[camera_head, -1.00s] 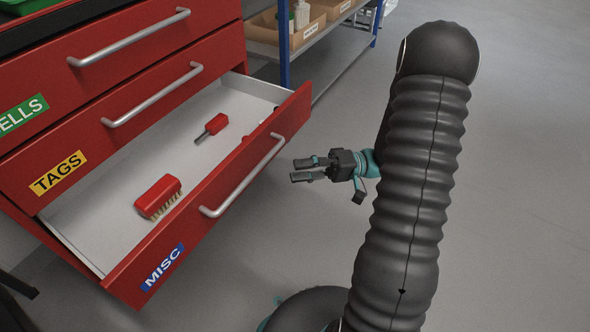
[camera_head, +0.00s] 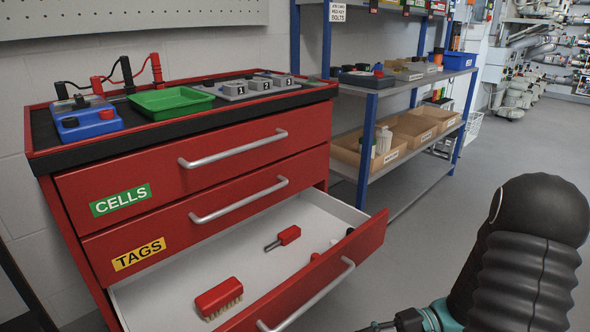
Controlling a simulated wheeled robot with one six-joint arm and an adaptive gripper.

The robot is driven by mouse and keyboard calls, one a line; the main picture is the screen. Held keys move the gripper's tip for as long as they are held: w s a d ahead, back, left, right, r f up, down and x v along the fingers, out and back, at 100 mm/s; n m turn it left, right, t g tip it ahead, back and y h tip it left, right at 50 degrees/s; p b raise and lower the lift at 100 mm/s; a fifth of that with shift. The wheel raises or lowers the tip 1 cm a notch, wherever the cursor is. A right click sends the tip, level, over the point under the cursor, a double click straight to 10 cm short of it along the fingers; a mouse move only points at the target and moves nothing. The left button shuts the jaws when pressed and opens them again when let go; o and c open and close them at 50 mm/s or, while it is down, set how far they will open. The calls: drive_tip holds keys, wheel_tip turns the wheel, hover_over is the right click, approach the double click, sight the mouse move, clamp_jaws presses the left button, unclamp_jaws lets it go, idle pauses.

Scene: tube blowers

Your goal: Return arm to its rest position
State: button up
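My gripper (camera_head: 385,326) shows only in part at the bottom edge of the head view, right of the open drawer's front. The frame cuts off most of its fingers, so I cannot tell whether it is open or shut. My black ribbed arm (camera_head: 525,270) rises at the lower right, bent at a rounded elbow. The gripper appears apart from the drawer, over the floor side.
A red cabinet (camera_head: 215,150) has its bottom drawer (camera_head: 345,262) pulled out, holding a red brush (camera_head: 218,297) and a red-handled tool (camera_head: 284,237). A blue-posted shelf (camera_head: 367,150) with bins stands behind. Grey floor (camera_head: 450,215) lies clear between the shelf and my arm.

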drive_tip(key=s+d+r+h+p, duration=0.35)
drive_tip(key=s+r+h, duration=0.35)
drive_tip(key=h, duration=0.5)
drive_tip(key=s+a+r+n+t+h+p, duration=0.1)
drive_tip(key=r+t, duration=0.3)
drive_tip(key=r, duration=0.5)
drive_tip(key=s+a+r+n+t+h+p, duration=0.1)
drive_tip(key=a+r+n+t+h+p, duration=0.1)
drive_tip(key=r, duration=0.8)
drive_tip(key=shift+s+a+r+n+t, duration=0.2)
drive_tip(key=shift+a+n+t, duration=0.35)
drive_tip(key=shift+t, duration=0.45)
